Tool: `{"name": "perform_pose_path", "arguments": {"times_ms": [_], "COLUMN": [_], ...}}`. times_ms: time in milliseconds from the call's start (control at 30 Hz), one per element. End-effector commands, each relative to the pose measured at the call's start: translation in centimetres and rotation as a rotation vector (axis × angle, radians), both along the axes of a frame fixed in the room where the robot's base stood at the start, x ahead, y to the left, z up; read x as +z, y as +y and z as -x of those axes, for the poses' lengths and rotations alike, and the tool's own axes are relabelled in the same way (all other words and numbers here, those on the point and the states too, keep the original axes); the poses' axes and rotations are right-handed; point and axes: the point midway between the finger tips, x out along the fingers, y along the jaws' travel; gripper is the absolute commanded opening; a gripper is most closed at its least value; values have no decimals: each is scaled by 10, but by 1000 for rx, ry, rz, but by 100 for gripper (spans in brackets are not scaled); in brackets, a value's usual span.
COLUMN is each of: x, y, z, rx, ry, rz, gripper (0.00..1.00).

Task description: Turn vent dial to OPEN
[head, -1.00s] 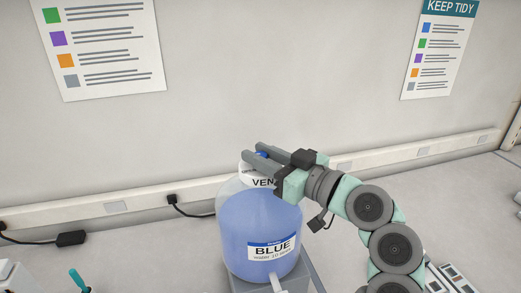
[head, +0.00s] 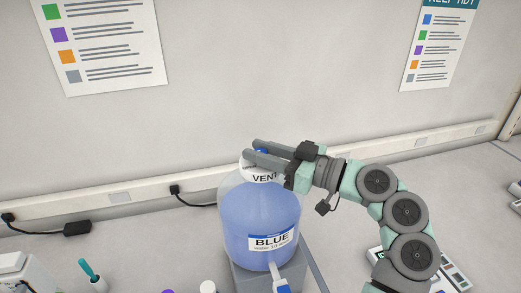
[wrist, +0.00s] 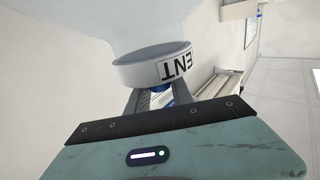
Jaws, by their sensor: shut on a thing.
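The blue vent dial (head: 262,150) sits on top of the white cap marked VENT (head: 265,177), which closes a large clear bottle of blue liquid labelled BLUE (head: 262,220). My gripper (head: 251,149) reaches in from the right, with its grey fingers on either side of the dial, shut on it. The fingers hide most of the dial, and its setting cannot be read. In the wrist view, the cap (wrist: 150,69) shows upside down above the fingers, with a blue and white patch (wrist: 158,98) between them.
The bottle stands on a grey stand (head: 250,277) near the wall. A black adapter (head: 77,228) with its cable lies on the bench at left. A cup with a teal-handled tool (head: 88,269) stands at the front left. Flat devices lie under my arm at right.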

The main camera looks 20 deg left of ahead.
Motion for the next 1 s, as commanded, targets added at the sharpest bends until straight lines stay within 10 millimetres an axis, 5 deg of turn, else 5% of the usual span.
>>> {"name": "perform_pose_path", "arguments": {"times_ms": [133,167,400,733,1000], "x": [-2,-2,-1,0,-1], "y": [0,0,0,-5,-53], "z": [-1,-1,-1,0,5], "rx": [-2,-2,-1,-2,-3], "ry": [2,2,1,1,1], "rz": [4,4,3,1,3], "gripper": [0,30,49,49,49]}}
